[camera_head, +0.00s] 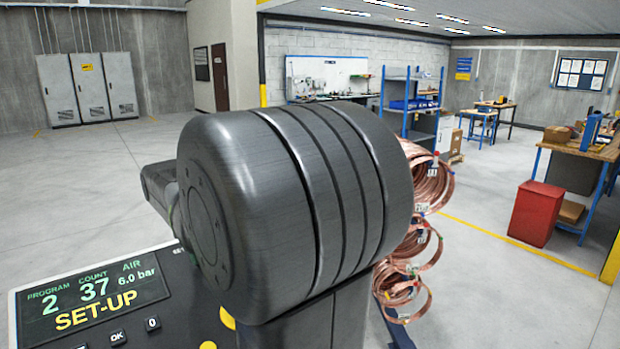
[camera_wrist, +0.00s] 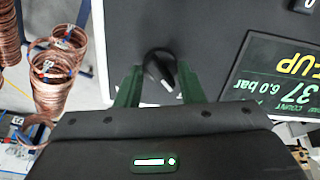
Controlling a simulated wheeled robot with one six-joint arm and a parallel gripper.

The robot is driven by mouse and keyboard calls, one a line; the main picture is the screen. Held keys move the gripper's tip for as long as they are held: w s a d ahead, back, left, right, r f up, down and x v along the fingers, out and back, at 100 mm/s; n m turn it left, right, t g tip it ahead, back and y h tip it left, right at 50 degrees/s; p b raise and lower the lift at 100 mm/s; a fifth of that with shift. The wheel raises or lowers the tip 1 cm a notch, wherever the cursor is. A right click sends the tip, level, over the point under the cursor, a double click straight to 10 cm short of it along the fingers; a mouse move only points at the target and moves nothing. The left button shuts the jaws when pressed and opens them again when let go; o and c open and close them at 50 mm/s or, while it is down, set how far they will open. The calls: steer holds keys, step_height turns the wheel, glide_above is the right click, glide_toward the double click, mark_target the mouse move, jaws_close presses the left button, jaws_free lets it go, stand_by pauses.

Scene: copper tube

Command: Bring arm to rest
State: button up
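My gripper (camera_wrist: 159,82) shows in the wrist view, with two green fingers apart. In the head view, my large dark arm joint fills the middle and hides my gripper and the knob. The machine's display (camera_head: 90,296) reads program 2, count 37, air 6.0 bar and SET-UP. It also shows upside down at the right of the wrist view (camera_wrist: 283,75).
Copper tube coils (camera_head: 430,185) hang on a rack right of my arm; coils also show at the left of the wrist view (camera_wrist: 52,85). A red bin (camera_head: 535,212) stands by a workbench (camera_head: 590,148) at right. Open floor lies at left, before grey cabinets (camera_head: 88,88).

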steer(key=b+v, duration=0.1)
steer(key=v, duration=1.2)
steer(key=shift+r, duration=0.4)
